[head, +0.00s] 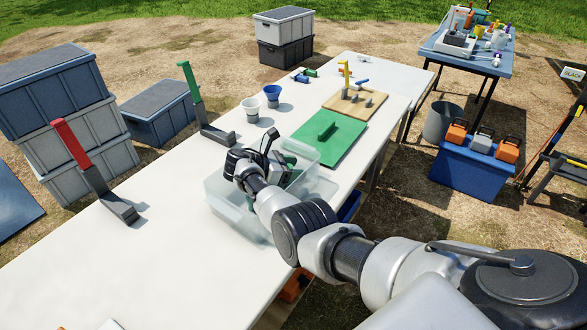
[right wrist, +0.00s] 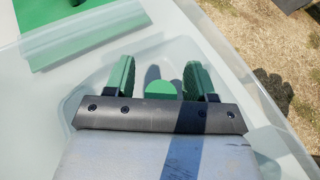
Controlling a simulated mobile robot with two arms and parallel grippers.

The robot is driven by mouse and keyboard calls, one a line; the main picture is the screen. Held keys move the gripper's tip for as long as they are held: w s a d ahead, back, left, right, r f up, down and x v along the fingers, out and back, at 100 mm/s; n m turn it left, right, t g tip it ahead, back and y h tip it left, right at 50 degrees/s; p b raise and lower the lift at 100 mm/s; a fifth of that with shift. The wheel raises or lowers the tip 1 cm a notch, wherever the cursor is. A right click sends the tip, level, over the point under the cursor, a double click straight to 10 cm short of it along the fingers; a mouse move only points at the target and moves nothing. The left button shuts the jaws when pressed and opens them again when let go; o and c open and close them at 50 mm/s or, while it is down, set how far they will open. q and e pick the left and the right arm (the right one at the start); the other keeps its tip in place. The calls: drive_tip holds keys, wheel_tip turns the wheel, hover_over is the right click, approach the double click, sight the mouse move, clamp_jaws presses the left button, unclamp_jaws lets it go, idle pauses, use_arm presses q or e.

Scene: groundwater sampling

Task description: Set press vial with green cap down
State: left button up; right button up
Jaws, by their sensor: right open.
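My right gripper (head: 262,158) reaches down into a translucent bin (head: 228,222) on the white table. In the right wrist view the two green-padded fingers of this gripper (right wrist: 160,78) are spread apart. The vial's body below the cap is hidden by the gripper's housing. The bin's pale walls and floor (right wrist: 95,72) surround the fingers. My left gripper does not show.
A green mat (head: 340,143) with a green block and a wooden board (head: 365,108) lie beyond the bin. White and blue cups (head: 272,95) stand behind it. Red-topped (head: 72,143) and green-topped upright holders stand along the left edge.

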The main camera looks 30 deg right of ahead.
drive_tip(key=shift+w+a+r, duration=0.1)
drive_tip(key=shift+a+r, duration=0.1)
drive_tip(key=shift+a, duration=0.2)
drive_tip(key=b+v, duration=0.2)
drive_tip(key=v, duration=0.9)
drive_tip(key=shift+a+r, duration=0.1)
